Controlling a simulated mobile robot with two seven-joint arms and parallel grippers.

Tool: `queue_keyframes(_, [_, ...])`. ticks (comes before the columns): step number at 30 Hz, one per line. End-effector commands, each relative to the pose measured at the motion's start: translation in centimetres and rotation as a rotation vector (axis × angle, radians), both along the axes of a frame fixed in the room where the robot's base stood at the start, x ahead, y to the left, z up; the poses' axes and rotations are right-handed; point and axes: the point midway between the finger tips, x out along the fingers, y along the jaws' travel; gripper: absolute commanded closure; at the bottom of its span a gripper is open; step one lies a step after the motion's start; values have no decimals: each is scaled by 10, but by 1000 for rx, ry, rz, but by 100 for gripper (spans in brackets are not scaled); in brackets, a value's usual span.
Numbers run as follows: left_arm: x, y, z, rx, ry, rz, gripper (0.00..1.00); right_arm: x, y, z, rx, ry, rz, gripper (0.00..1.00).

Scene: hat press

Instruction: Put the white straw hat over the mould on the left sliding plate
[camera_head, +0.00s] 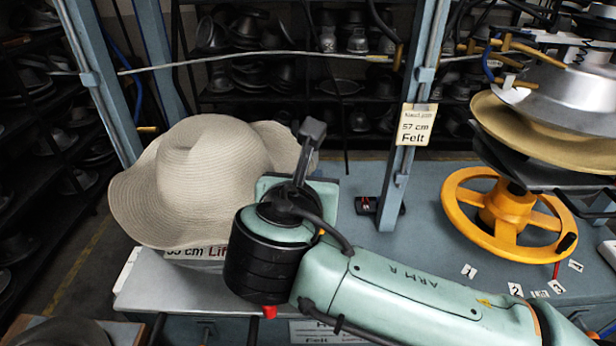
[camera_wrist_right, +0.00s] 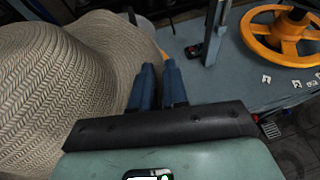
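The white straw hat (camera_head: 200,165) is crown up at the left in the head view, above the left end of the press table. It also fills the left of the right wrist view (camera_wrist_right: 55,90). My right gripper (camera_wrist_right: 160,75) has its blue fingers close together at the hat's brim edge and looks shut on it; the exact contact is partly hidden. In the head view my right wrist hides the fingertips. The mould and most of the left sliding plate are hidden by hat and arm; a light metal surface (camera_head: 170,290) shows below the hat. My left gripper is not in view.
A partly covered label (camera_head: 195,252) shows below the hat. Blue uprights (camera_head: 105,85) stand behind it, one (camera_head: 405,130) bearing a "57 cm Felt" sign (camera_head: 414,125). A yellow handwheel (camera_head: 508,215) and a tan hat (camera_head: 540,125) under a metal form are at right.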

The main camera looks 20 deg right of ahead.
Motion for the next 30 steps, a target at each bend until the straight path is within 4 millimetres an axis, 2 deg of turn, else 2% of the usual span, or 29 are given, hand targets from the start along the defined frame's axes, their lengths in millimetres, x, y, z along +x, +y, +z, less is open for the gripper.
queue_keyframes(1, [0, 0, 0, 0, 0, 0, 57, 0, 0, 0, 1, -1, 1, 73])
queue_keyframes(3, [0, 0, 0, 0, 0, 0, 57, 0, 0, 0, 1, 0, 0, 56])
queue_keyframes(14, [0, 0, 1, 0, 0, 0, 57, -4, 2, 2, 0, 0, 2, 56])
queue_keyframes(17, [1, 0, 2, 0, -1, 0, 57, -14, 8, 8, 1, -2, 4, 56])
queue_keyframes(30, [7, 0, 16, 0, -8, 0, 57, -90, 47, 44, 1, -2, 4, 56])
